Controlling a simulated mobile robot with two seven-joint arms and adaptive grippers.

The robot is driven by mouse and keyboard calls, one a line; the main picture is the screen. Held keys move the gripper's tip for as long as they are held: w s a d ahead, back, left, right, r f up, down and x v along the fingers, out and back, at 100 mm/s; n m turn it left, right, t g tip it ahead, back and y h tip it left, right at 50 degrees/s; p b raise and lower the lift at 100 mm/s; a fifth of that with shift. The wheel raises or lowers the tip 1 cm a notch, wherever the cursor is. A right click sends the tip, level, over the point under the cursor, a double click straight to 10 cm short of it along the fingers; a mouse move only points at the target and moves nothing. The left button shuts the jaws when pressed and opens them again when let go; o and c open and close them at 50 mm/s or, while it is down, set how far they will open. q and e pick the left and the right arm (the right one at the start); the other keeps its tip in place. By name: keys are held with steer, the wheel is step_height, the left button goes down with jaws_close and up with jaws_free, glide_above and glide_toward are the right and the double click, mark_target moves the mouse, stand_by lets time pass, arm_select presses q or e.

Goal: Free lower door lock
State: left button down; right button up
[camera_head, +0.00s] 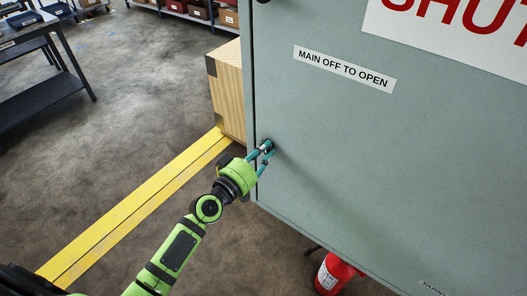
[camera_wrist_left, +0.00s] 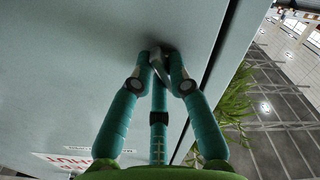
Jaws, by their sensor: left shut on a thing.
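The grey-green cabinet door (camera_head: 350,150) fills the right of the head view. My left gripper (camera_head: 267,149) is at the door's lower left, near its vertical edge. In the left wrist view its teal fingers (camera_wrist_left: 160,66) close together against the door face, shut on a small part, the lower door lock (camera_wrist_left: 155,52). The fingers cover most of the lock, so its shape and turn cannot be told. The door looks flush and shut in the head view. My right gripper is not in view.
A label (camera_head: 344,69) reading MAIN OFF TO OPEN and a white sign (camera_head: 450,30) with red letters are on the door. A wooden crate (camera_head: 228,92) stands behind the cabinet's left edge. A red extinguisher (camera_head: 335,274) stands below. Yellow floor stripes (camera_head: 130,208) cross open floor.

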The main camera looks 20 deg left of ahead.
arm_select(q)
steer(key=n, duration=1.1)
steer(key=shift+a+r+n+p, duration=0.15)
steer(key=shift+r+n+p, duration=0.1)
steer(key=shift+n+p, duration=0.1)
stand_by(0.4)
steer(key=c, duration=1.2)
jaws_free()
steer(key=v, duration=1.2)
